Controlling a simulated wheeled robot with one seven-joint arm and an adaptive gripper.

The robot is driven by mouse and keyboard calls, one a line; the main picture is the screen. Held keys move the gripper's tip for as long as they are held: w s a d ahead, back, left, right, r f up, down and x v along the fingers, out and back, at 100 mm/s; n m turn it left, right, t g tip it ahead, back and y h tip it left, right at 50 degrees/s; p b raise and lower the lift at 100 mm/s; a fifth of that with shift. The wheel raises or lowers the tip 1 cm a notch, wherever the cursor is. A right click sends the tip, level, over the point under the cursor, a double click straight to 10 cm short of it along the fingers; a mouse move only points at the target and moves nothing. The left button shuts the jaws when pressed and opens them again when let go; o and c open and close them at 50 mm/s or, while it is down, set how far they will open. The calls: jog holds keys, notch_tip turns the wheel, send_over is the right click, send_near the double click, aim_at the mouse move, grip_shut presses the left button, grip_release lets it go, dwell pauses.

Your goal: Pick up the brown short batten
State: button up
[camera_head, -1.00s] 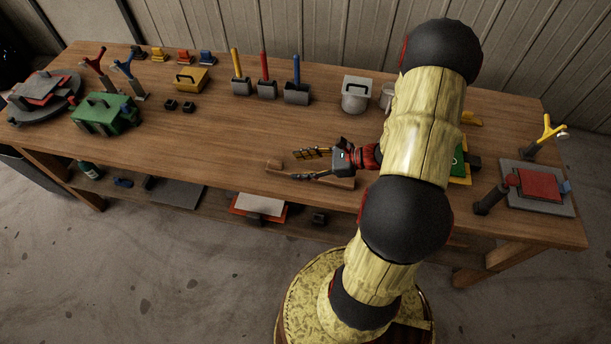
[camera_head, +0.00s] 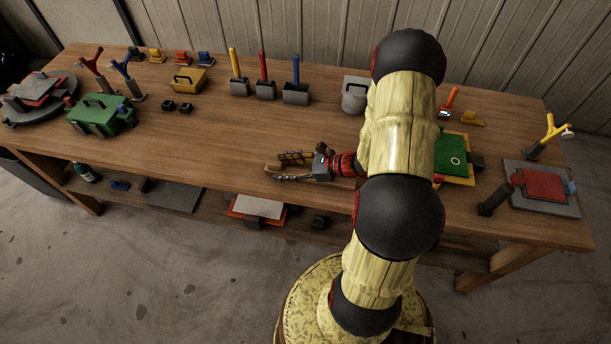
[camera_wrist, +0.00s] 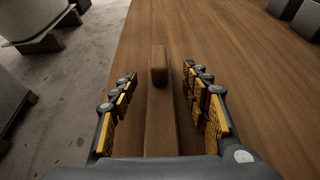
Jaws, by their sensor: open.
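The brown short batten (camera_head: 272,167) lies near the front edge of the workbench, its colour close to the tabletop. In the wrist view the batten (camera_wrist: 160,128) runs lengthwise up the picture, with a raised block at its far end. My gripper (camera_head: 281,168) is over it, with fingers pointing left along the bench. In the wrist view my open gripper (camera_wrist: 157,82) has one finger on each side of the batten, with gaps showing. In the head view my gripper and wrist hide much of the batten.
A grey pot (camera_head: 354,97) stands behind my arm. A green-and-yellow board (camera_head: 452,157) and a red-topped plate (camera_head: 540,185) lie at right. The bench left of my gripper is clear.

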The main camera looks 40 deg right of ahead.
jog(key=shift+c, duration=0.7)
grip_shut()
